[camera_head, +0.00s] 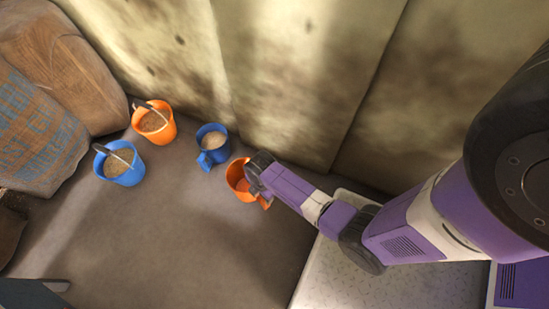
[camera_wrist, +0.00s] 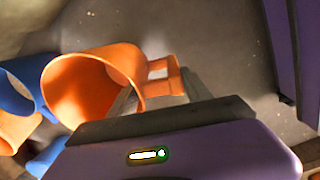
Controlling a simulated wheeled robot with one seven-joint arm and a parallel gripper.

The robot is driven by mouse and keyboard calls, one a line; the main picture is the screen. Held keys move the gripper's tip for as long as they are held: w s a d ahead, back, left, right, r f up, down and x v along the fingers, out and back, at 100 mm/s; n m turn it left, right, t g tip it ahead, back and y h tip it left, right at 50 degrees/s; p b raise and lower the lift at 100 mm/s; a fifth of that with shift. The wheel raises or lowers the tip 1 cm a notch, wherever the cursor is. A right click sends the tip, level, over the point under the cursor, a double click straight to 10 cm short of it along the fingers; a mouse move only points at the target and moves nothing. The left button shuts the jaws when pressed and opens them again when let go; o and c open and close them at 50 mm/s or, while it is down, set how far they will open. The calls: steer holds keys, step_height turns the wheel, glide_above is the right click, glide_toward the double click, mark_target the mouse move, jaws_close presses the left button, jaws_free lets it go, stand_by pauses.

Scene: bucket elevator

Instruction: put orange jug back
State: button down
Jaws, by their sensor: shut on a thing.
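The orange jug (camera_head: 236,175) stands or hangs just at the floor beside the blue jug; I cannot tell whether it touches the floor. Its inside looks orange and I see no grain in it. My gripper (camera_head: 257,183) reaches it from the right and covers part of its right side. In the wrist view, the orange jug (camera_wrist: 90,88) is tilted in the picture with its mouth toward me and its handle (camera_wrist: 166,74) at the right. My gripper (camera_wrist: 158,95) is shut on it at the handle side; the exact contact is partly hidden.
A blue jug (camera_head: 211,143) with pale grain stands close to its left. An orange bucket (camera_head: 153,127) and a blue bucket (camera_head: 120,165), both filled, stand further left. Sacks (camera_head: 35,120) lie at the far left. A stained wall (camera_head: 280,80) rises behind. The floor (camera_head: 170,235) in front is clear.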

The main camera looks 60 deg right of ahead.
steer(key=d+b, duration=0.4)
steer(key=d, duration=1)
step_height(320, 180, down, 7)
steer(key=b, duration=0.4)
steer(key=shift+w+b, duration=0.25)
steer(key=shift+b, duration=0.05)
steer(key=shift+a, duration=0.1)
steer(key=shift+c, duration=2.3)
jaws_free()
steer(key=shift+f, duration=0.1)
